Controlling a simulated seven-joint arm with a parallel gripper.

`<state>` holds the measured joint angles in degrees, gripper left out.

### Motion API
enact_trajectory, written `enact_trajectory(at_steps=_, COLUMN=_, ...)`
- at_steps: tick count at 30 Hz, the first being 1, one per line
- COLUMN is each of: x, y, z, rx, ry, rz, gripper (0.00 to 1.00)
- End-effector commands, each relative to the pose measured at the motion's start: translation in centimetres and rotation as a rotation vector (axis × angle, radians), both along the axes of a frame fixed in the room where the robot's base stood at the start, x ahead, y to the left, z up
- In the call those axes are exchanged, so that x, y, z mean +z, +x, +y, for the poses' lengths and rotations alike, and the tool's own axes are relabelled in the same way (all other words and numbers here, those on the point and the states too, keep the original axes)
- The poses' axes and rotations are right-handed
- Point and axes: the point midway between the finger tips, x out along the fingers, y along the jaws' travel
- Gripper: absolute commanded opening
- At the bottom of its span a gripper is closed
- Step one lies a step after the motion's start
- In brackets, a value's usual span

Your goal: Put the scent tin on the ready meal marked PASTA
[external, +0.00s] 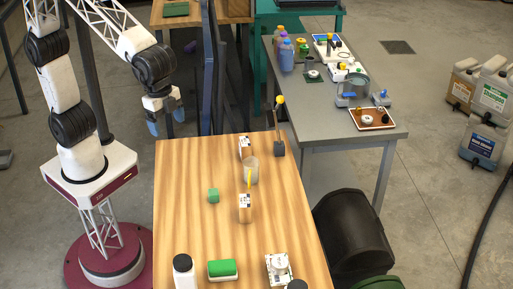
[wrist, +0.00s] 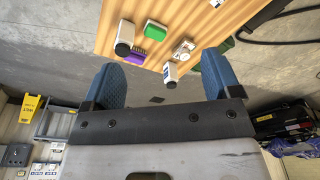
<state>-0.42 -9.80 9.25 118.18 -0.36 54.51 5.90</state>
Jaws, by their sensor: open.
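My gripper (external: 166,117) hangs open and empty beyond the back left corner of the wooden table (external: 185,240). Its two blue fingers stand wide apart in the wrist view (wrist: 165,82), with nothing between them in contact. I cannot read the word PASTA anywhere and cannot tell for sure which thing is the ready meal or the scent tin. A white item with a round top (external: 278,267) stands at the table's front right and shows in the wrist view (wrist: 183,48). Small labelled boxes stand mid-table (external: 245,208) and farther back (external: 244,147).
A crowded grey bench (external: 378,150) stands behind right. Dark posts (external: 210,70) rise beyond my gripper.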

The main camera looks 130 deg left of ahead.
Motion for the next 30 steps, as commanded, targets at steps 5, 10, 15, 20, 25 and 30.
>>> enact_trajectory(at_steps=5, x=0.7, y=-5.2, z=-0.2, rx=0.012, ry=-0.002, rz=-0.017, gripper=0.83)
enact_trajectory(at_steps=10, x=0.8, y=-9.9, z=-0.3, rx=0.023, ry=-0.005, rz=-0.033, gripper=0.83)
enact_trajectory(at_steps=15, x=0.5, y=-14.6, z=-0.5, rx=0.033, ry=-0.008, rz=-0.047, gripper=0.83)
enact_trajectory(at_steps=20, x=-0.2, y=-19.0, z=-0.6, rx=0.044, ry=-0.011, rz=-0.062, gripper=0.83)
enact_trajectory(at_steps=25, x=-1.2, y=-23.4, z=-0.7, rx=0.055, ry=-0.015, rz=-0.076, gripper=0.83)
enact_trajectory(at_steps=30, x=-2.4, y=-26.9, z=-0.7, rx=0.065, ry=-0.017, rz=-0.088, gripper=0.83)
